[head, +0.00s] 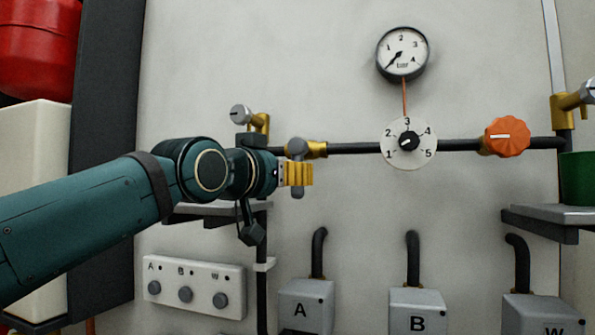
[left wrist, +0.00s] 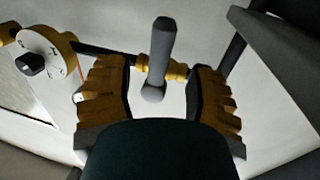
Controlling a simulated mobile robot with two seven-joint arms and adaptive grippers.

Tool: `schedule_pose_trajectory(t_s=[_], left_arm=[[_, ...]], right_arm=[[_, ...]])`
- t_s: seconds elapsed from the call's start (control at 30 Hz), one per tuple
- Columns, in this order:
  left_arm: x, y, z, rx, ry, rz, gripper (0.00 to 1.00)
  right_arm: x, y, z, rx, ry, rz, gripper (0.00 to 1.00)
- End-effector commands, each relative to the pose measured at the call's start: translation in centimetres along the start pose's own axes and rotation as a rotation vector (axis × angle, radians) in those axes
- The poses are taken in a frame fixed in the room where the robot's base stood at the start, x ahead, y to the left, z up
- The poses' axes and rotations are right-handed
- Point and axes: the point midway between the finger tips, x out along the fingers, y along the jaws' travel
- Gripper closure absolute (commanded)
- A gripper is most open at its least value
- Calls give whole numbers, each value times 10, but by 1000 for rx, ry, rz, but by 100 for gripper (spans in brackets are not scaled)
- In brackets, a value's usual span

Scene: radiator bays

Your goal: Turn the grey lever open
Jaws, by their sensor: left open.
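In the left wrist view the lever (left wrist: 160,50) lies between the two open fingers of my left gripper (left wrist: 160,95), with a gap on each side. The lever's rounded end points towards my palm. My right gripper is not in view.
Along the pipe to the right are a numbered dial (head: 409,155) and an orange knob (head: 507,137). A pressure gauge (head: 402,53) hangs above. A brass tap (head: 260,123) is just left of the lever. Shelves, a button panel (head: 193,287) and boxes A (head: 306,307) and B (head: 418,311) are lower.

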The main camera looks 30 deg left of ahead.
Motion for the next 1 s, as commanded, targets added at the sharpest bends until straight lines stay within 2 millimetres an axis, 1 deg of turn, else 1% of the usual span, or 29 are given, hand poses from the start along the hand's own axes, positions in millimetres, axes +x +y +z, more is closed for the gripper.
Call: schedule_pose_trajectory(t_s=[0.03, 0.1, 0.2, 0.3, 0.47, 0.7, 0.77, 0.8, 0.83, 0.87, 1.0], left_arm=[[10, 0, 0, 0, -4, 0, 45], [21, 0, -1, 0, -2, 0, 45], [33, 0, -1, -1, -2, 0, 45], [41, 0, 0, 0, -1, 0, 45], [45, 0, 0, 0, 1, 0, 45], [46, 0, 0, 0, 1, 0, 46], [46, 0, 0, 0, 0, 0, 68], [45, 0, 0, 0, 0, 0, 82], [45, 0, 0, 0, 0, 0, 92], [45, 0, 0, 0, 0, 0, 100], [45, 0, 0, 0, 0, 0, 100]], right_arm=[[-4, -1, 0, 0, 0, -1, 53], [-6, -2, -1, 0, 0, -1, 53], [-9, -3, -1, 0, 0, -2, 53], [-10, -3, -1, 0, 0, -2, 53], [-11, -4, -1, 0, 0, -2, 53], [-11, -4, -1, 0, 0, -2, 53], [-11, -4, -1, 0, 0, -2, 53], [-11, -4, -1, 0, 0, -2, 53], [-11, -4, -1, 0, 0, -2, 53], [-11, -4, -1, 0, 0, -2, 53], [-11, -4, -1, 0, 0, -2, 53]])
